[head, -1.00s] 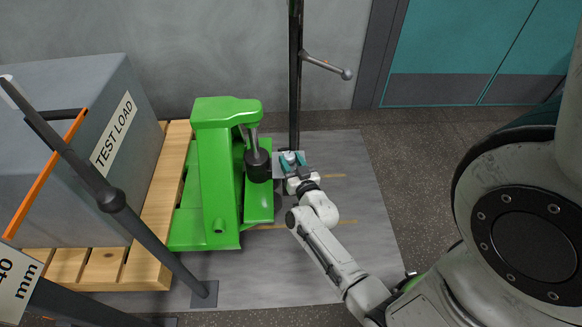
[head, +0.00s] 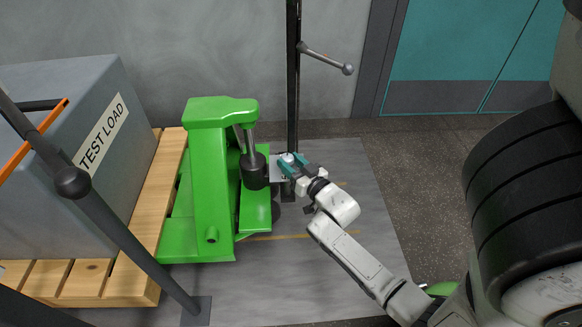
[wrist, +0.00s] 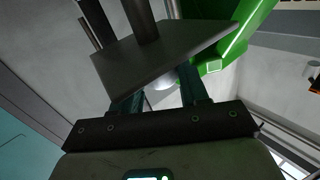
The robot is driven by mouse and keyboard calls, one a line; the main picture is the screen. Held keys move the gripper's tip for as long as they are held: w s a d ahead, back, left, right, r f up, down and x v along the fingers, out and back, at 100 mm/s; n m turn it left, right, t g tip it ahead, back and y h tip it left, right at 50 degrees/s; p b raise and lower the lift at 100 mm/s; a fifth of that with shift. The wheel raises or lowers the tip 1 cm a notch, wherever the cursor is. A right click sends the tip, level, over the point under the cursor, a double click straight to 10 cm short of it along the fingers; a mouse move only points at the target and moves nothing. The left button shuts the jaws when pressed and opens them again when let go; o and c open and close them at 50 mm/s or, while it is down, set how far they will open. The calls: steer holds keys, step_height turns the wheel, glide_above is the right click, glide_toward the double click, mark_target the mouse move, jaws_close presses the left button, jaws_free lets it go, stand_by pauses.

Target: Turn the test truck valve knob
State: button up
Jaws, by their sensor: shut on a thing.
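The green truck (head: 212,185) stands left of centre in the head view, with a dark cylinder (head: 254,172) on its right side. A small pale round knob (head: 287,158) sits by a grey plate (head: 276,172) at the dark post. My gripper (head: 293,166), with teal fingers, is shut on the knob. In the wrist view the fingers (wrist: 160,95) reach up beneath the grey plate (wrist: 165,52). A bit of the pale knob (wrist: 164,82) shows between them; the plate and fingers hide most of it.
The dark upright post (head: 292,80) with a side lever (head: 325,59) rises behind the knob. A grey test load block (head: 60,190) rests on a wooden pallet (head: 150,230) at left. A dark slanted bar (head: 130,240) crosses the front left.

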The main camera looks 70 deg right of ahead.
steer(key=shift+d+n+t+y+b, duration=0.1)
steer(key=shift+n+t+y+b, duration=0.35)
steer(key=shift+n+t+y, duration=0.65)
steer(key=shift+d+n+y+b, duration=0.15)
steer(key=shift+n+y+b, duration=0.2)
steer(key=shift+n+y, duration=0.95)
steer(key=shift+t+y+b, duration=0.3)
steer(key=shift+y+b, duration=0.05)
steer(key=shift+y, duration=0.85)
steer(key=shift+r+n+y, duration=0.1)
steer(key=shift+n+y, duration=0.4)
steer(key=shift+y, duration=0.1)
steer(key=o, duration=1)
steer(key=shift+w, duration=0.1)
steer(key=shift+o, duration=0.2)
